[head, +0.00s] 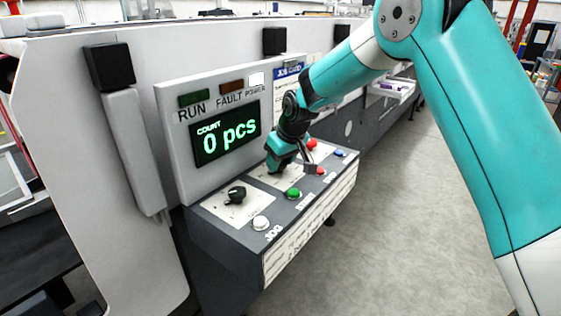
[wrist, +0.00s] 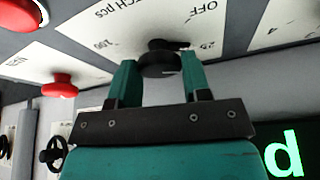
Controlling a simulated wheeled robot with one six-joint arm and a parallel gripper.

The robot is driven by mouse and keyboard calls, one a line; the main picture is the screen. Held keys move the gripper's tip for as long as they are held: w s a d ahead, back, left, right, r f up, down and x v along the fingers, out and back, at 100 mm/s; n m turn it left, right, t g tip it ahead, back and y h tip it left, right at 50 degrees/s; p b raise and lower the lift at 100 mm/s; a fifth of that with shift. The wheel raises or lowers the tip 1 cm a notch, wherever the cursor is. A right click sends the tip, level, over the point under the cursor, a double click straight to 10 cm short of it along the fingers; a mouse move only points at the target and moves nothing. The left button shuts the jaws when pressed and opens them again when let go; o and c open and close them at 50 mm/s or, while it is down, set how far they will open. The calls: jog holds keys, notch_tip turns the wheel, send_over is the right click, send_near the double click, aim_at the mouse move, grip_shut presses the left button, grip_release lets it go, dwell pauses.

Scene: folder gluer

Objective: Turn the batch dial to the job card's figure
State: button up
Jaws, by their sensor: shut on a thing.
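The batch dial (wrist: 160,60) is a black knob on a white plate in the wrist view. The plate reads "...CH pcs", with "OFF" and other figures partly cut off. My gripper (wrist: 158,72) has its two teal fingers on either side of the knob, shut on it. In the head view my gripper (head: 278,165) reaches down onto the sloped panel and hides the dial. The job card (head: 290,78) stands behind my arm, mostly hidden; its figure cannot be read. The display (head: 226,134) reads "COUNT 0 pcs".
A second black knob (head: 237,194) sits on the panel's left plate. A white button (head: 261,223), a green button (head: 294,193), red buttons (head: 320,170) and a blue button (head: 339,153) line the panel. The floor (head: 400,230) to the right is clear.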

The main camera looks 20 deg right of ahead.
dwell(0.4)
jog(key=o, duration=0.9)
jog(key=b+v, duration=0.2)
jog(key=v, duration=1.5)
jog(key=shift+s+a+r, duration=0.15)
jog(key=shift+s, duration=0.1)
jog(key=s+a+f+n+g+y, duration=0.1)
jog(key=s+a+f+g, duration=0.1)
jog(key=s, duration=1.4)
jog(key=s+a+f+n+g+y, duration=0.1)
jog(key=s+a+f, duration=0.4)
jog(key=s, duration=1.1)
jog(key=shift+s+f+g, duration=0.25)
jog(key=shift+s+g, duration=0.15)
jog(key=shift+g, duration=0.1)
